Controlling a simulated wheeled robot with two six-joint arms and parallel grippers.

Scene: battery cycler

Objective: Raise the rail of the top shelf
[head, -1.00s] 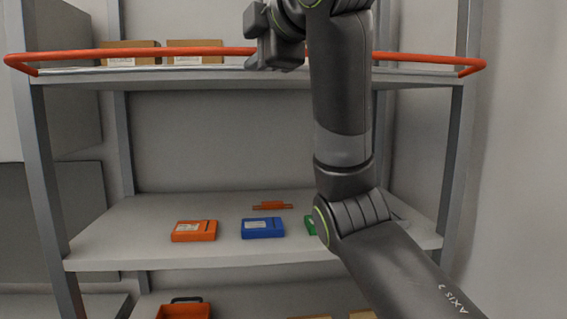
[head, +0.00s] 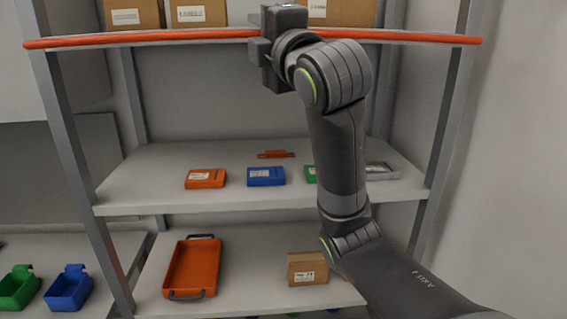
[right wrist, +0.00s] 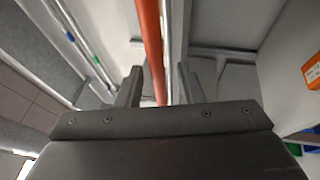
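The orange rail (head: 180,35) runs across the front of the top shelf, about level with its front edge and below the box fronts. In the right wrist view the rail (right wrist: 150,40) passes between the two separated fingers (right wrist: 160,88), with a gap on at least the right side. The right gripper is open around the rail. My left gripper is not in view.
Cardboard boxes (head: 201,12) stand on the top shelf behind the rail. The middle shelf (head: 140,180) holds an orange case (head: 205,178), a blue case (head: 266,176) and a green one partly behind my arm. An orange tray (head: 192,268) and a carton (head: 307,268) are below.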

